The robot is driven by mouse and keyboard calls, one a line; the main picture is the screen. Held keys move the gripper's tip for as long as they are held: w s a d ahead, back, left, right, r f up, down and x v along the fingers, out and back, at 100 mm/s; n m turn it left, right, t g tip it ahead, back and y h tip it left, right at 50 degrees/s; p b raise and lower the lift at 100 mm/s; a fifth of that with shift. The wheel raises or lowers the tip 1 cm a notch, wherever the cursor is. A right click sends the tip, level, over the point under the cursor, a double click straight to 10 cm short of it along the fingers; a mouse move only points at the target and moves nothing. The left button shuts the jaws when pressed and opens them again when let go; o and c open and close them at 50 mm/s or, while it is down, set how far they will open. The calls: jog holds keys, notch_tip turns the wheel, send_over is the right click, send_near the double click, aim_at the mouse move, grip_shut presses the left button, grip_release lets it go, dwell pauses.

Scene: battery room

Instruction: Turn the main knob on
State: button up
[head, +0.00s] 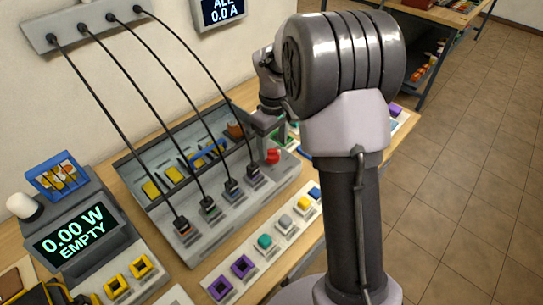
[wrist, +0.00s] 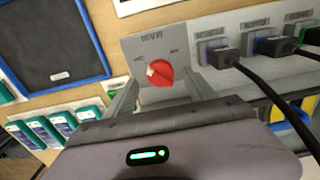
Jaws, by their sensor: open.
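The main knob (wrist: 161,74) is red and round, with a white mark on its upper left side in the wrist view. It sits on a pale grey panel under an upside-down MAIN label, with small marks to either side that I cannot read. In the head view the red knob (head: 272,156) shows at the right end of the grey console. My gripper (wrist: 164,80) is open and empty. Its two fingers lie left and right of the knob in the wrist view; I see no contact. In the head view my gripper (head: 268,124) is just above the knob, partly hidden by my arm.
Black cables run from a wall strip (head: 85,25) into plugs along the console (head: 205,222), close to the knob. A meter (head: 68,236) reads 0.00 W EMPTY. A blue-framed dark tray (wrist: 55,42) and teal-topped blocks (wrist: 50,130) lie nearby.

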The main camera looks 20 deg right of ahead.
aim_at(272, 151)
notch_tip(272, 151, down, 3)
jog(key=shift+w+f+b, duration=0.1)
jog(key=shift+b, duration=0.25)
jog(key=shift+c, duration=0.4)
jog(key=c, duration=1.3)
